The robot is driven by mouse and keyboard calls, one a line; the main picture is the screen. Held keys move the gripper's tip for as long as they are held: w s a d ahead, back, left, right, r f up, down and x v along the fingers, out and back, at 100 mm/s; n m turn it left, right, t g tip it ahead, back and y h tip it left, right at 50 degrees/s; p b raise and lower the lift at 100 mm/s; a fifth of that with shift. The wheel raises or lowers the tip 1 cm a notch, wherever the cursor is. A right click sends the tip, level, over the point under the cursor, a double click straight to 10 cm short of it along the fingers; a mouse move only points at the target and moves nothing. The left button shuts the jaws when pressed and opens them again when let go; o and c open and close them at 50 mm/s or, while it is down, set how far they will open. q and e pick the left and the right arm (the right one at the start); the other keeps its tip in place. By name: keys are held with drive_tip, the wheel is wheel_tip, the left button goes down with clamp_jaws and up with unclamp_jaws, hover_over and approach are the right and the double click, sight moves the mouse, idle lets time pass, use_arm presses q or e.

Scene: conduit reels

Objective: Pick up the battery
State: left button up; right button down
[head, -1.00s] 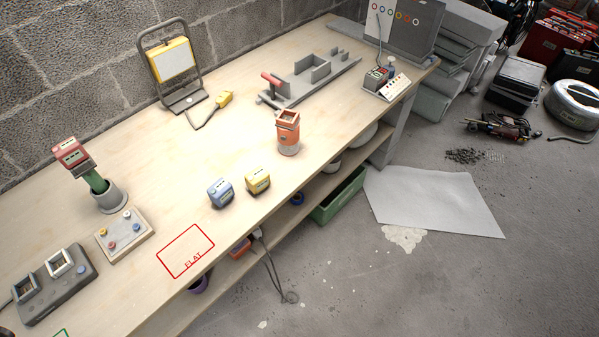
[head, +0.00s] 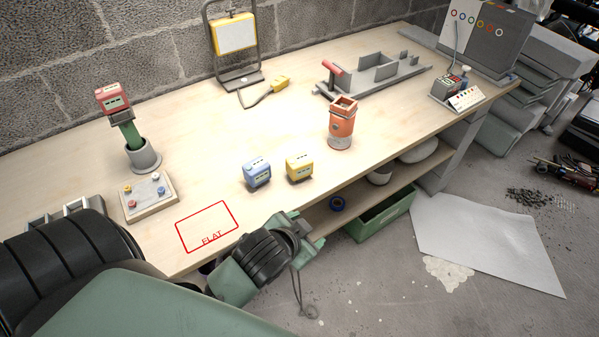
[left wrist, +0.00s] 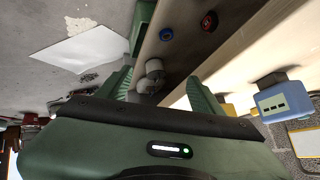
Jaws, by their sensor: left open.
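A blue battery (head: 257,172) and a yellow battery (head: 299,168) stand side by side on the bench, behind its front edge. A red battery (head: 113,98) sits on top of a green-handled tool (head: 131,133) in a grey cup. My left gripper (head: 306,234) is at the bench's front edge, in front of the blue and yellow batteries and apart from both. In the left wrist view, its fingers (left wrist: 163,88) are spread and empty. The blue battery (left wrist: 284,103) and part of the yellow one (left wrist: 230,109) show there to the right of the fingers. My right gripper is not in view.
A red-outlined FLAT area (head: 208,227) is bare. An orange container (head: 341,124) stands right of the batteries. A button board (head: 149,197), work lamp (head: 235,40) and grey fixture (head: 375,75) are on the bench. A green bin (head: 382,217) sits below.

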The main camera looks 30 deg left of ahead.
use_arm(q)
drive_tip(key=w+d+r+m+t+h, duration=0.25)
drive_tip(key=w+r+t, duration=0.2)
drive_tip(key=r, duration=0.35)
drive_tip(key=w+d+r+m+t+h, duration=0.1)
drive_tip(key=w+d+r+m+t, duration=0.25)
drive_tip(key=w+r, duration=0.35)
drive_tip(key=w+d+r+m+t+h, duration=0.2)
drive_tip(key=w+r+m+t, duration=0.15)
drive_tip(key=r, duration=0.55)
drive_tip(key=s+d+r+m+g+h, duration=0.2)
drive_tip(key=d+r+m+g+h, duration=0.3)
drive_tip(key=d+m+h, duration=0.65)
drive_tip(key=m+g+y, duration=1.5)
drive_tip(key=m+y, duration=0.1)
drive_tip(key=m, duration=0.1)
hover_over(299, 159)
drive_tip(key=f, duration=1.5)
drive_tip(key=shift+w+d+f, duration=0.15)
drive_tip(key=shift+w+f, duration=0.15)
drive_tip(key=shift+f, duration=0.1)
drive_tip(key=f, duration=0.2)
drive_tip(key=f+p, duration=0.1)
drive_tip(key=f, duration=0.3)
drive_tip(key=shift+s+f, duration=0.3)
drive_tip(key=shift+f, duration=0.45)
clamp_jaws()
